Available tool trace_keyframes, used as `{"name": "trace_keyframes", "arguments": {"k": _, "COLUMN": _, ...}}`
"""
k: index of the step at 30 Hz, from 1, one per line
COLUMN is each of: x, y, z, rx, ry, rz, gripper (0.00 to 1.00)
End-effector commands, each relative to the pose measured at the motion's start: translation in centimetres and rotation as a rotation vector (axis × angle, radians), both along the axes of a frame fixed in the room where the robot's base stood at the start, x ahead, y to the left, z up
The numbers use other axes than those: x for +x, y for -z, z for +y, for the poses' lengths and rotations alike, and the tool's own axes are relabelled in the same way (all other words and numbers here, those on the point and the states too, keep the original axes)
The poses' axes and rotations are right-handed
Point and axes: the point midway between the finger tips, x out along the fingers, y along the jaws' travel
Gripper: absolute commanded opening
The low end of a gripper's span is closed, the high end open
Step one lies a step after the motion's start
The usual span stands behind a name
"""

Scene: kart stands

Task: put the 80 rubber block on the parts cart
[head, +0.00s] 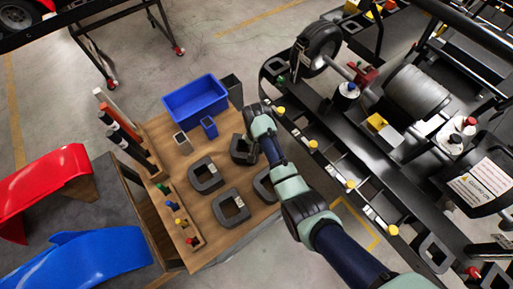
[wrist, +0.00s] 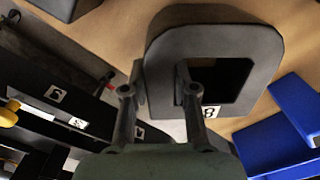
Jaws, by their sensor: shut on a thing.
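The block in my gripper (wrist: 158,92) is a dark grey rounded ring (wrist: 215,38) with a rectangular hole. A white label on it shows an 8; the rest of the label is hidden by a finger. One finger is outside the ring's wall and the other is in its hole. In the head view the held block (head: 239,151) is at the right edge of the wooden-topped cart (head: 205,160), which looks like the parts cart. My gripper (head: 250,142) partly covers it. I cannot tell whether the block touches the top.
Similar ring blocks lie close by on the wooden top, one at left (head: 206,176) and one in front (head: 231,207). A blue bin (head: 195,98) and small blue cup (head: 209,127) stand behind. A black kart stand (head: 345,150) with numbered labels is at right.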

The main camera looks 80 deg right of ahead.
Motion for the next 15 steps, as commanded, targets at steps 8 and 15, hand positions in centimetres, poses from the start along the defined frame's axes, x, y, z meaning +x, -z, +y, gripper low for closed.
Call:
{"name": "trace_keyframes", "arguments": {"k": 8, "x": 0.06, "y": 0.07, "z": -0.06, "rx": -0.002, "ry": 0.000, "rz": -0.001, "gripper": 0.00}}
{"name": "trace_keyframes", "arguments": {"k": 15, "x": 0.02, "y": 0.16, "z": -0.03, "rx": -0.001, "ry": 0.000, "rz": -0.001, "gripper": 0.53}}
